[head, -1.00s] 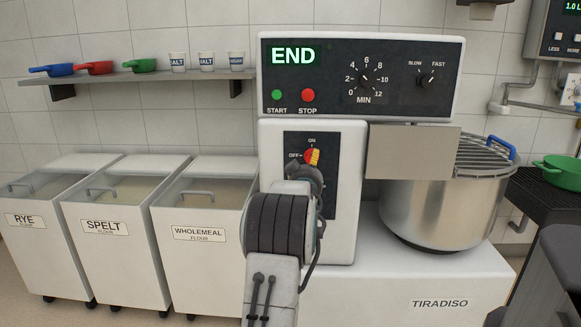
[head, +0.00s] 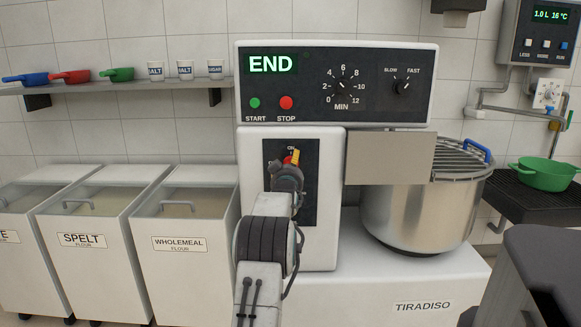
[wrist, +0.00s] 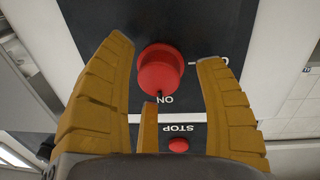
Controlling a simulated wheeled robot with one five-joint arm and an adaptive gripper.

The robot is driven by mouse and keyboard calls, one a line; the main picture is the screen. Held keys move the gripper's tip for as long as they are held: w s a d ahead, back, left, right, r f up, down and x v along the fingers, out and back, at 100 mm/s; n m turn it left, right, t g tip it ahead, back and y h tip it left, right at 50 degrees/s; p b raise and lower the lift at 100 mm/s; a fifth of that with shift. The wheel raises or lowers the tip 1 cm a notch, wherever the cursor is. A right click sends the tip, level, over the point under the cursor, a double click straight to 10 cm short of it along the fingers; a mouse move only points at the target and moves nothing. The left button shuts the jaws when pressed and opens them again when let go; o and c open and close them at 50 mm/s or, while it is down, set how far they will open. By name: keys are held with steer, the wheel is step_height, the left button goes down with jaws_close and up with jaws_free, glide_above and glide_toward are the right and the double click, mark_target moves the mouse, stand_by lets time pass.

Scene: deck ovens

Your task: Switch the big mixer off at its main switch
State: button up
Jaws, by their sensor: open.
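The big mixer (head: 420,278) stands in the middle of the head view, with END lit on its display (head: 270,64). Its main switch is a red round knob (wrist: 159,72) on a dark plate (head: 308,208). In the wrist view, which is upside down, the knob's dark mark points towards the ON label (wrist: 165,100); the OFF label is mostly hidden. My gripper (wrist: 165,54) is open, its yellow fingers on either side of the knob, with gaps showing. In the head view my gripper (head: 292,158) covers most of the switch.
The START button (head: 255,103) and red STOP button (head: 286,102) sit just above the switch. A grey guard (head: 390,158) and steel bowl (head: 415,215) are to the right. Flour bins (head: 183,215) stand left, below a shelf (head: 130,86) with scoops and cups.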

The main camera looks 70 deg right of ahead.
steer(key=shift+d, duration=0.25)
stand_by(0.3)
steer(key=c, duration=1.2)
steer(key=n+b, duration=0.2)
steer(key=n, duration=0.2)
steer(key=shift+w+b, duration=0.1)
steer(key=shift+b, duration=0.2)
steer(key=shift+a+r+n+h+b, duration=0.1)
steer(key=shift+n+h+b, duration=0.2)
steer(key=shift+n+b, duration=1)
steer(key=shift+w+n+p, duration=0.1)
steer(key=shift+n+p, duration=0.3)
steer(key=shift+n, duration=0.1)
